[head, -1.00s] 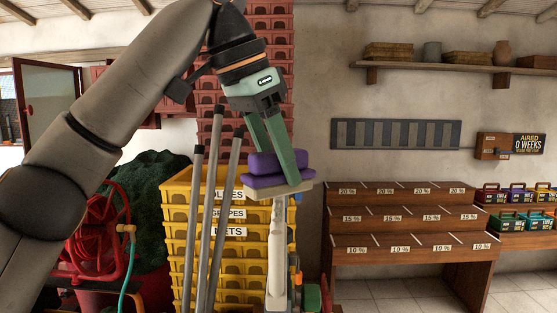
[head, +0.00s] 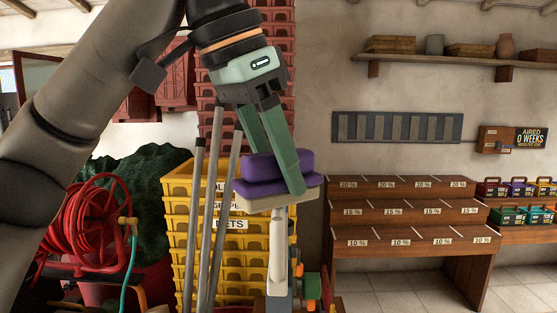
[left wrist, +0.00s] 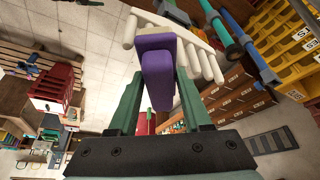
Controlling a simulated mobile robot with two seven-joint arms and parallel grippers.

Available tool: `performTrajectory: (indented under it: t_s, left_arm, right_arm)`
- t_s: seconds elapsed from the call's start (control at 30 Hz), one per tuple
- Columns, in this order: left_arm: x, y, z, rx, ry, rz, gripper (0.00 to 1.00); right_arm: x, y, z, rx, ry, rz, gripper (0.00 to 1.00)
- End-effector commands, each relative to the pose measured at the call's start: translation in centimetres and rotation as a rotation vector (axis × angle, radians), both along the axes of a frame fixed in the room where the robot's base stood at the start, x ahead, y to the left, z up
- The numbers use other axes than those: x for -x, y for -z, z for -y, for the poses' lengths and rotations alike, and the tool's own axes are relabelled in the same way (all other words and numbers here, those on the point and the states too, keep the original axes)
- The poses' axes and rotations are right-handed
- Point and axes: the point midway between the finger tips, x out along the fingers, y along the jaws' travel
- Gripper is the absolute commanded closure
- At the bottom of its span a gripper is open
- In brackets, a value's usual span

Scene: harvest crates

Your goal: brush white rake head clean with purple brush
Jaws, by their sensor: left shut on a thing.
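My left gripper (head: 272,165) is shut on the purple brush (head: 268,188), with green fingers on either side of it. The brush's pale bristle side faces down in the head view. The brush (left wrist: 157,70) also shows between the fingers in the left wrist view. Beyond it there is the white rake head (left wrist: 199,60), a bar with several thick white tines, partly hidden by the brush. In the head view a white upright piece (head: 277,248), seemingly the rake head from the side, stands directly under the brush. I cannot tell whether the bristles touch it. My right gripper is not in view.
Grey poles (head: 212,225) stand just left of the brush, before stacked yellow crates (head: 180,235). A red hose reel (head: 90,225) is at left. A stepped wooden stand (head: 400,228) is at right. Floor (head: 405,290) shows clear beneath it.

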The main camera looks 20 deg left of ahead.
Motion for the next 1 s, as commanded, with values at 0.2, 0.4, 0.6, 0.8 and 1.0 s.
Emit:
performTrajectory:
  t_s: [0.2, 0.4, 0.6, 0.8, 1.0]
  left_arm:
    - [0.9, 0.0, 0.2, 0.0, 0.001, 0.004, 1.0]
    - [2.7, 0.2, 0.8, -0.001, 0.002, 0.003, 1.0]
    - [3.7, 0.3, 1.1, -0.001, 0.001, 0.001, 1.0]
    - [3.8, 0.4, 1.1, -0.003, 0.002, -0.003, 1.0]
    - [3.8, -0.2, 1.1, -0.005, 0.001, -0.003, 1.0]
  right_arm:
    - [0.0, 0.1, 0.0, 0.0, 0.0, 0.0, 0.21]
    - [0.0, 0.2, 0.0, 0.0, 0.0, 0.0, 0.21]
    - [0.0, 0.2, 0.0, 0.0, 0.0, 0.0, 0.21]
    - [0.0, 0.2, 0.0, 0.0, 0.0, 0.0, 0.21]
    - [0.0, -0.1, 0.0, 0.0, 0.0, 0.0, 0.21]
